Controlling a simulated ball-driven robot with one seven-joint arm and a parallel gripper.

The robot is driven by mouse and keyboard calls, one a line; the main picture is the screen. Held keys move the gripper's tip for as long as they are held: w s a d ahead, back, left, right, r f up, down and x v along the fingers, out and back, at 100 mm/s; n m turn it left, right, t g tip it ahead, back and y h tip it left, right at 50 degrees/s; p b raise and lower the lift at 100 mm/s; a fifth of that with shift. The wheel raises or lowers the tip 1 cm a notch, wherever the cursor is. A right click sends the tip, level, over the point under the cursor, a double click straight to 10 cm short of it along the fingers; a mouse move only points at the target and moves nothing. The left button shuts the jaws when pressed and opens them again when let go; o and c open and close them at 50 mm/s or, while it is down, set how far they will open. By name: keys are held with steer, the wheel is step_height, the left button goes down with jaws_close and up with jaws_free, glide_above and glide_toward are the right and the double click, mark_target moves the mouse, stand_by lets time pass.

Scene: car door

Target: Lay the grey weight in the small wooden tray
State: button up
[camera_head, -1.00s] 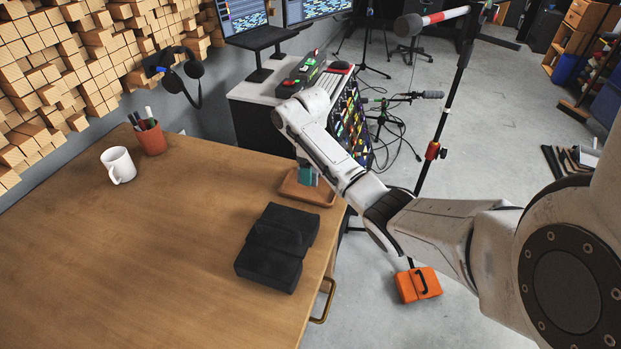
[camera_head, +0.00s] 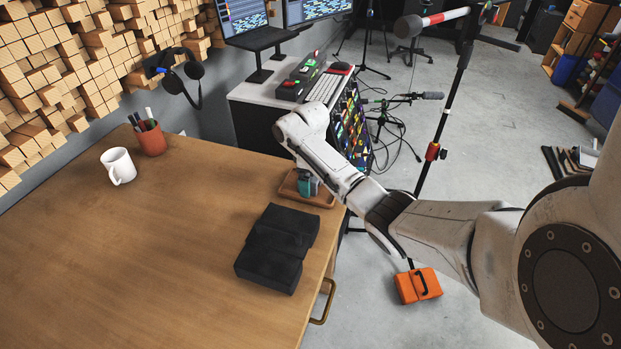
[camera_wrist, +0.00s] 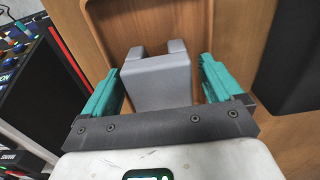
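The grey weight (camera_wrist: 158,82) is a block with two raised lugs at its far end. It is at the small wooden tray (camera_wrist: 118,22), over or on the tray floor; contact is hard to tell. My gripper (camera_wrist: 161,66) has its teal fingers on either side of the weight, with narrow gaps showing beside it, so it looks open. In the head view the tray (camera_head: 287,193) sits at the table's right edge. My gripper (camera_head: 308,186) is low inside its outline, and the weight is mostly hidden there.
A black folded case (camera_head: 277,247) lies on the wooden table (camera_head: 130,250), just in front of the tray. A white mug (camera_head: 118,166) and a red pen cup (camera_head: 151,139) stand far left. An equipment rack (camera_head: 350,125) is behind the tray. The table's left and middle are clear.

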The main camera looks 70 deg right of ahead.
step_height(320, 180, up, 12)
steer(key=p, duration=0.2)
steer(key=shift+r, duration=0.2)
stand_by(0.6)
